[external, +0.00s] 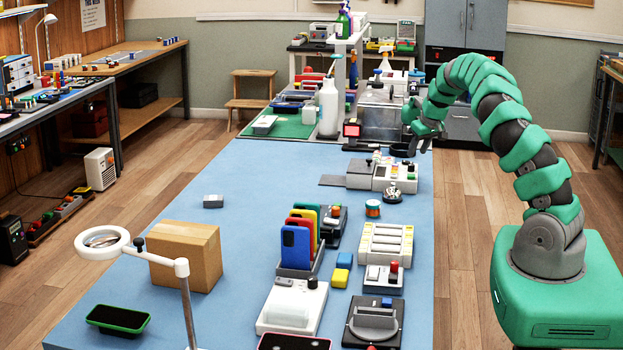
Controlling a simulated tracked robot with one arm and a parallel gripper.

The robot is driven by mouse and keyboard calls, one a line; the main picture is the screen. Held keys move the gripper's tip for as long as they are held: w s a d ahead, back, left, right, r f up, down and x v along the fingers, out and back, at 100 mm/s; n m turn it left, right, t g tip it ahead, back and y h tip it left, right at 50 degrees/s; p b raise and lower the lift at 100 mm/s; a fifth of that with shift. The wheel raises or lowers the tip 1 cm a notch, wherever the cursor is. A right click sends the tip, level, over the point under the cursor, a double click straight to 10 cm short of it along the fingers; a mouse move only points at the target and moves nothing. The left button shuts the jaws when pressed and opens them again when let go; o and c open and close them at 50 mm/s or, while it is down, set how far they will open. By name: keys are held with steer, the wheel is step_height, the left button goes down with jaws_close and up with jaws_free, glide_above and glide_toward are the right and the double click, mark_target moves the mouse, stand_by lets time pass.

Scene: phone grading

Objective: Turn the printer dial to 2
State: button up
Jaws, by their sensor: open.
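A low white machine with coloured keys (394,178) stands at the right edge of the blue table (240,230), toward the back. It may be the printer, but its dial and any numbers are too small to make out. My gripper (418,143) is above and behind this machine's right end, apart from it as far as I can see. It is open, with nothing visible in it. Another white machine with a black knob (317,282) stands at the front; I cannot tell whether it is the printer.
A small round item (392,194) and an orange-and-teal spool (372,208) lie in front of the white machine. A rack of coloured phones (297,248), a cardboard box (186,250) and a magnifier lamp (103,242) stand nearer. The table's left middle is mostly clear.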

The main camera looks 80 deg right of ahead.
mark_target(411, 165)
steer(key=shift+x, duration=3)
jaws_close()
